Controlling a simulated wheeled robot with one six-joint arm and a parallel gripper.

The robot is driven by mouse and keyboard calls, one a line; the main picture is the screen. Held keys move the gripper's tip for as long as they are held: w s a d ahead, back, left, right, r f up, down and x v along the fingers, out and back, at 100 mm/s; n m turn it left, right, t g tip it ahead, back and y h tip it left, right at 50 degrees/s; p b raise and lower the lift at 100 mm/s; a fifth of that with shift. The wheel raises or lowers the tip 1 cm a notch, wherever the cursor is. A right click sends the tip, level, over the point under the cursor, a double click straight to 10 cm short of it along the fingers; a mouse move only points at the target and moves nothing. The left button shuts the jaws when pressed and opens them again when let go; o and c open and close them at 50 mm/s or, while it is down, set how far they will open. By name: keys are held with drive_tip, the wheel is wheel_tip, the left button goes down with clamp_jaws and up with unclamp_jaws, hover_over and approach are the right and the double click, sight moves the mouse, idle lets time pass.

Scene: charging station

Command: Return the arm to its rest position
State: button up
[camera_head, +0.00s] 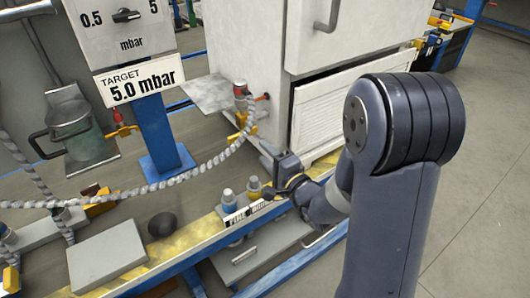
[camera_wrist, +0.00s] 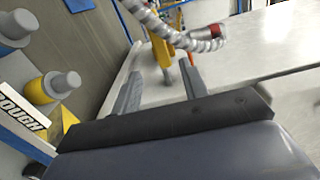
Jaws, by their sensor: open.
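My gripper (camera_head: 278,160) is at the end of my arm, low in front of the white cabinet (camera_head: 345,110) and above the yellow-edged bench. In the wrist view my gripper (camera_wrist: 160,82) shows two grey fingers spread apart with nothing between them. The arm reaches down and left from the large dark joint at the right of the head view. Part of the wrist is hidden behind the arm link.
A blue-based knob (camera_head: 228,198) and a yellow-based knob (camera_head: 254,186) stand beside the gripper, behind a partly hidden label. A grey corrugated hose (camera_head: 170,182) hangs across the bench. A "TARGET 5.0 mbar" sign (camera_head: 139,80) stands at left. Open floor lies at right.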

sight(247, 136)
drive_tip(key=b+x, duration=0.1)
drive_tip(key=x, duration=1)
drive_tip(key=shift+s, duration=0.1)
drive_tip(key=shift+a, duration=0.15)
drive_tip(key=shift+f+n+b, duration=0.25)
drive_tip(key=shift+n+b, duration=0.05)
drive_tip(key=shift+n, duration=0.1)
drive_tip(key=shift+d+f+n+b, duration=0.1)
drive_tip(key=shift+n+b, duration=0.25)
drive_tip(key=shift+n, duration=0.45)
drive_tip(key=shift+d+f+n+b, duration=0.1)
drive_tip(key=shift+n+b, duration=0.25)
drive_tip(key=shift+n, duration=0.45)
idle(0.4)
